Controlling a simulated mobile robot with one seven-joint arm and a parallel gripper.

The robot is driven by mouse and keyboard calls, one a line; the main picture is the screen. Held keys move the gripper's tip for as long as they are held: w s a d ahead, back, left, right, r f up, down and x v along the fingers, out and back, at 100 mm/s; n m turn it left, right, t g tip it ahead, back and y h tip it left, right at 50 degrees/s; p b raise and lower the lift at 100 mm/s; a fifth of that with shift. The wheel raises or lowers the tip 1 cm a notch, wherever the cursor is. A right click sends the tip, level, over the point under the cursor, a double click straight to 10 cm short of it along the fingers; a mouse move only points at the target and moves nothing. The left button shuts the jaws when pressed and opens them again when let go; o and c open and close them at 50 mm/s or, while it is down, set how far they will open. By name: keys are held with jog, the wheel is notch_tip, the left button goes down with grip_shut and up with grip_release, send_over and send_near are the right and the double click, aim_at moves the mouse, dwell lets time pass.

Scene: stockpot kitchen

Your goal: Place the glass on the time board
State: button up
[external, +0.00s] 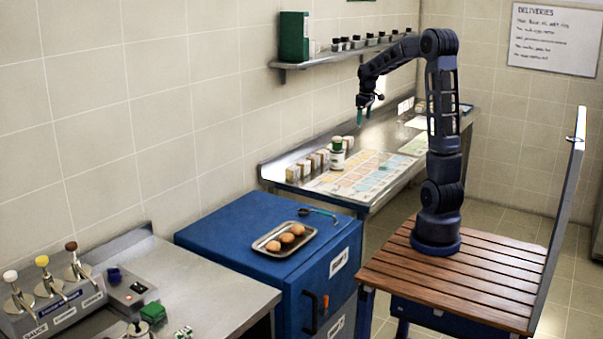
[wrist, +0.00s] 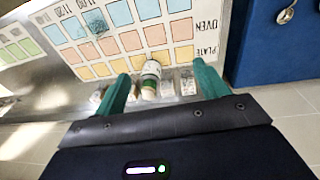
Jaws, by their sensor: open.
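The time board (external: 362,182) lies flat on the steel counter, printed with coloured squares. In the wrist view the time board (wrist: 108,47) shows times and the words OVEN and PLATE. My gripper (external: 365,114) hangs open and empty above the counter. In the wrist view my gripper (wrist: 160,70) has its green fingers spread, with a white and green jar (wrist: 151,72) showing between them, apparently below. I cannot clearly make out the glass; a dark bluish round patch on one blue square may be it, but I cannot tell.
Small boxes (external: 305,168) and the jar (external: 338,157) line the board's wall side. A blue cabinet (external: 225,228) carries a tray (external: 262,247) of brown eggs and a ladle (external: 318,213). A wall shelf (external: 335,58) with small jars is behind my arm.

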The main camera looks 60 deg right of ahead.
jog(key=s+a+r+t, duration=0.1)
jog(key=s+a+r, duration=0.15)
jog(key=a, duration=0.45)
jog(key=s+a+r, duration=0.1)
jog(key=s+a, duration=0.3)
jog(key=a, duration=0.3)
jog(key=s+a+r+t, duration=0.1)
jog(key=s+a+r, duration=0.1)
jog(key=s+a, duration=0.35)
jog(key=s+a+f+t, duration=0.1)
jog(key=s+a+f, duration=0.2)
jog(key=s+a, duration=1)
jog(key=shift+y, duration=0.4)
